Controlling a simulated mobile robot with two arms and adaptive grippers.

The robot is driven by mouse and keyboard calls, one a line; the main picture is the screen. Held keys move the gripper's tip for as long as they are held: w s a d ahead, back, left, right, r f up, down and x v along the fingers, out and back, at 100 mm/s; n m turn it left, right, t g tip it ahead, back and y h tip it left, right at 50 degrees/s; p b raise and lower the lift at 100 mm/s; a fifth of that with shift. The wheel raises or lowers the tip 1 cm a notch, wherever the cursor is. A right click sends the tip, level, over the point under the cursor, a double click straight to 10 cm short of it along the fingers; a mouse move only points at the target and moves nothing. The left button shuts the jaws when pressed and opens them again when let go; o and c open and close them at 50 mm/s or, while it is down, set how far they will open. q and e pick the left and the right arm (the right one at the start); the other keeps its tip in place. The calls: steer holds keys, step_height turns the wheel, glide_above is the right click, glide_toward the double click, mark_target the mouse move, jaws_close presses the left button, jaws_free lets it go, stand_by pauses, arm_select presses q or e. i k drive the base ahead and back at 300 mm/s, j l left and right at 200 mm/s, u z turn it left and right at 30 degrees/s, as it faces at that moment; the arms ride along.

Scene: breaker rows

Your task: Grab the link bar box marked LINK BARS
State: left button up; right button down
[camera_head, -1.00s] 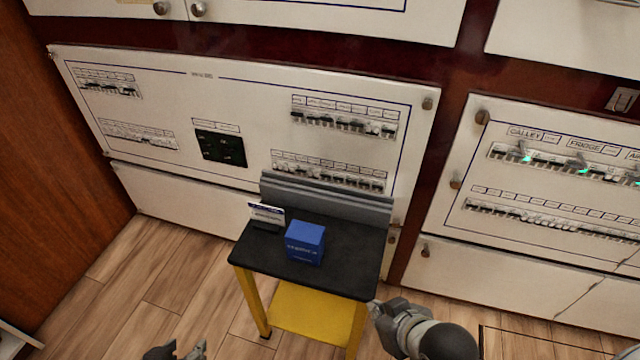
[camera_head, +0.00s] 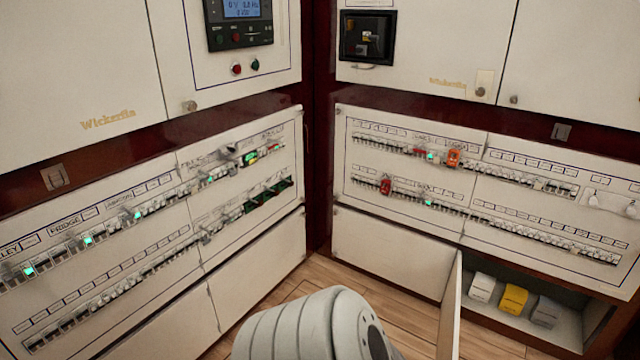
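Three small boxes stand in a row in an open low compartment at the lower right: a white box (camera_head: 482,287), a yellow box (camera_head: 513,299) and a grey box (camera_head: 546,312). Any markings on them are too small to read, so I cannot tell which one is marked LINK BARS. Neither of my grippers is in view. Only a pale rounded link of my own arm shows at the bottom middle.
The compartment's white door (camera_head: 450,308) stands open at its left side. Breaker panels (camera_head: 110,250) (camera_head: 480,190) line both walls up to the corner. Wood floor (camera_head: 285,297) shows between the walls. A control display (camera_head: 240,22) is above left.

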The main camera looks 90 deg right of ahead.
mark_target(513, 300)
steer(key=k+l+z, duration=0.2)
steer(key=z, duration=0.15)
steer(key=k+l+z, duration=0.15)
steer(key=z, duration=0.2)
steer(key=k+l+z, duration=0.1)
steer(key=l+z, duration=0.25)
